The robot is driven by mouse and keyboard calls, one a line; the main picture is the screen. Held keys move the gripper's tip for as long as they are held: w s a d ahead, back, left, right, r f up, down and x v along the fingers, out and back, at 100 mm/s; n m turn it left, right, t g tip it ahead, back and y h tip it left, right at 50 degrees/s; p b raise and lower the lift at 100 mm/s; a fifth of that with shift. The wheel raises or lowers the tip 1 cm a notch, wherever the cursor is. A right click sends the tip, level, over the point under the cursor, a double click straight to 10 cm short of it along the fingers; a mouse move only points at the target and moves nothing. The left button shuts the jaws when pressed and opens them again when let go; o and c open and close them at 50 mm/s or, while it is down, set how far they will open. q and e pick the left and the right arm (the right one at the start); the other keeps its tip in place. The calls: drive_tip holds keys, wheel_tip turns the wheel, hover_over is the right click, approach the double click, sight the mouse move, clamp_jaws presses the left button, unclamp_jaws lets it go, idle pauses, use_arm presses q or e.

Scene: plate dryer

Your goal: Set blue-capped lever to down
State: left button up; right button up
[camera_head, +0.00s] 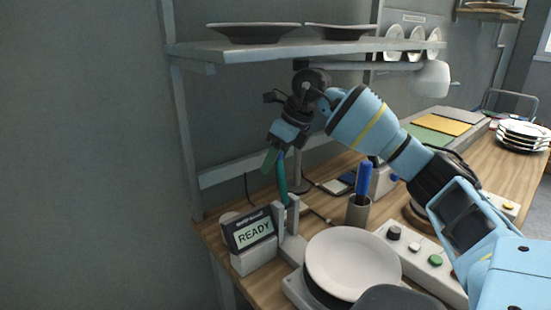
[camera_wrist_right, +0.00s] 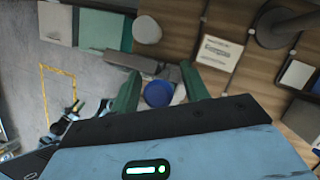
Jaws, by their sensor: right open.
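My right gripper (camera_head: 275,180) points down over the near left corner of the table, beside the grey bracket (camera_head: 292,247) and the READY display. Its two green fingers are open and apart. In the right wrist view a round blue cap (camera_wrist_right: 158,94) lies between the fingers (camera_wrist_right: 160,88) in the picture, with grey blocks around it. I see no finger touching it, and its depth below the fingertips is unclear. In the head view the fingers largely hide the cap, so I cannot tell the lever's position. My left gripper is not in view.
The READY display (camera_head: 250,232) stands left of the bracket. A shelf (camera_head: 300,48) with plates hangs above my gripper.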

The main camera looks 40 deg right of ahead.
clamp_jaws()
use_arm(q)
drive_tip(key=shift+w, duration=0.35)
